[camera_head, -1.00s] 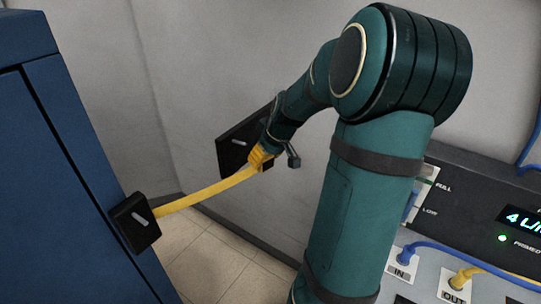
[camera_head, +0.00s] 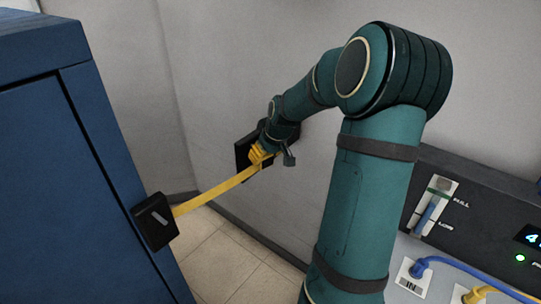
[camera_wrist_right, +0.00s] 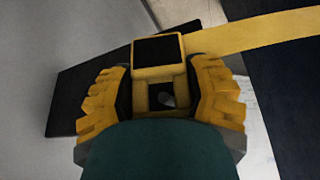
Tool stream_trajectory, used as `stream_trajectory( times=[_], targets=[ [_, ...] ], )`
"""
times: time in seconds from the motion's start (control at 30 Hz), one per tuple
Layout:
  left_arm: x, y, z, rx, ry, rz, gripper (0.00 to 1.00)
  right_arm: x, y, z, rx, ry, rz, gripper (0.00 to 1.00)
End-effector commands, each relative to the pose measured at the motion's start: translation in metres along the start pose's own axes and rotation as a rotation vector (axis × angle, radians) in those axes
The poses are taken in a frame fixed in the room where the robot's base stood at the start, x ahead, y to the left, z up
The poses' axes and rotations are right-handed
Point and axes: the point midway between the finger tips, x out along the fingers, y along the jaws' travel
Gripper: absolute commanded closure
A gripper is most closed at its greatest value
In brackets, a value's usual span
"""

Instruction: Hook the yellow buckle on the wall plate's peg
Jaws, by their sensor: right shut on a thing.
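My right gripper (camera_head: 263,153) is shut on the yellow buckle, in front of the black wall plate (camera_head: 241,160), and largely covers the plate. In the right wrist view the buckle (camera_wrist_right: 158,50) sits between the two yellow finger pads. A small grey tip, seemingly the peg (camera_wrist_right: 168,100), shows within the buckle's opening. I cannot tell whether the peg passes through it or lies behind it. The plate (camera_wrist_right: 75,100) spreads behind the fingers. The yellow strap (camera_head: 215,191) runs nearly straight from the buckle to a black mount (camera_head: 152,235) on the blue cabinet. My left gripper is out of view.
The blue cabinet (camera_head: 75,190) stands at the left. A dark panel (camera_head: 475,215) with a slider, display and plugged blue and yellow cables is at the lower right. Bare grey wall surrounds the plate, and tiled floor (camera_head: 225,255) lies below the strap.

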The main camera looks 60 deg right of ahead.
Motion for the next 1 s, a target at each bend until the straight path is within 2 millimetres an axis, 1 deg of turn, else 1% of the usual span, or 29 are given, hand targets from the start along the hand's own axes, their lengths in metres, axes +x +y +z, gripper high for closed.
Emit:
stream_trajectory(
  times=[0.2,0.47,0.6,1.0],
  targets=[
    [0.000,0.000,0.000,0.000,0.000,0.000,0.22,0.007,-0.004,-0.012,-0.001,0.000,-0.002,0.83],
    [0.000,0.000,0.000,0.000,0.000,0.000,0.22,0.014,-0.007,-0.023,0.000,0.001,-0.001,0.83],
    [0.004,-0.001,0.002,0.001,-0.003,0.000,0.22,0.018,-0.007,-0.021,0.000,0.001,-0.001,0.83],
    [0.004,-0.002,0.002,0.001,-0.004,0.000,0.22,0.019,-0.008,-0.020,0.000,0.000,-0.003,0.83]
  ],
)
